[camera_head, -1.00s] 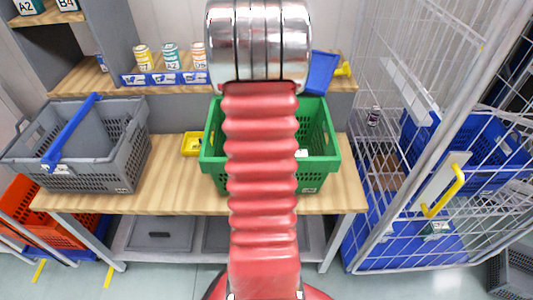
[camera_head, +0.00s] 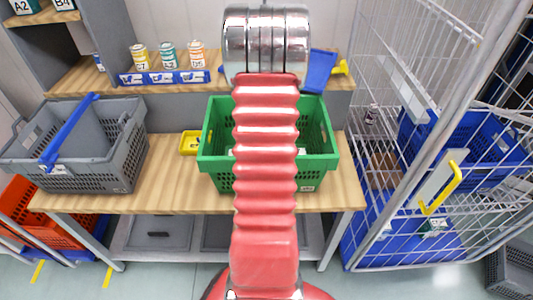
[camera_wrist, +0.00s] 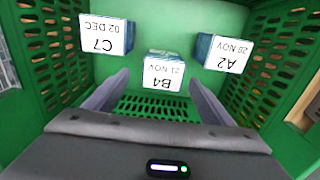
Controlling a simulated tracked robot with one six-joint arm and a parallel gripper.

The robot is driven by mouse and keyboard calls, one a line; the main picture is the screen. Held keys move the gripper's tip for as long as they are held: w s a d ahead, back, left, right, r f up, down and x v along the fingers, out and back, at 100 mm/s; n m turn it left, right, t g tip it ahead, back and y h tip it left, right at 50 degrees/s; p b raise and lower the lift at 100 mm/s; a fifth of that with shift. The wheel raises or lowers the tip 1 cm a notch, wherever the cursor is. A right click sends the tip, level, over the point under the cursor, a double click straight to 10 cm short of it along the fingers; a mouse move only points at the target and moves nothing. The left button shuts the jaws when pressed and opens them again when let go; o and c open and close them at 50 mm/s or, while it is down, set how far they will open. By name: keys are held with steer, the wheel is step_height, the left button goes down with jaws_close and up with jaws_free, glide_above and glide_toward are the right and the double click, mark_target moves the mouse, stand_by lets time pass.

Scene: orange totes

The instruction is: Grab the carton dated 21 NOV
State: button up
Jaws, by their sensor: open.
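In the wrist view, the carton labelled B4, 21 NOV (camera_wrist: 163,73) stands inside the green crate (camera_wrist: 150,15), its label upside down in the picture. My gripper (camera_wrist: 159,80) is open, with one finger on each side of this carton in the picture; I cannot tell whether the fingers reach its depth. A carton labelled C7, 02 DEC (camera_wrist: 103,36) is at the upper left, and one labelled A2, apparently 20 NOV (camera_wrist: 228,53), at the upper right. In the head view, my arm covers the middle of the green crate (camera_head: 319,160) and my gripper is hidden.
The crate's perforated walls rise close around the cartons. In the head view, a grey basket (camera_head: 85,175) and a small yellow tray (camera_head: 189,143) stand left on the wooden table (camera_head: 150,200). A wire cage (camera_head: 440,75) with blue crates is at the right. Cans (camera_head: 168,56) line the shelf behind.

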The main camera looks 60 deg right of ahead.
steer(key=shift+f, duration=1.85)
steer(key=shift+a+f, duration=0.15)
steer(key=shift+f, duration=1.15)
steer(key=shift+a+f, duration=0.1)
steer(key=shift+f, duration=1.2)
steer(key=shift+w, duration=0.1)
steer(key=shift+c, duration=0.4)
steer(key=c, duration=1.3)
steer(key=shift+r, duration=0.15)
step_height(320, 180, up, 10)
steer(key=shift+f, duration=0.1)
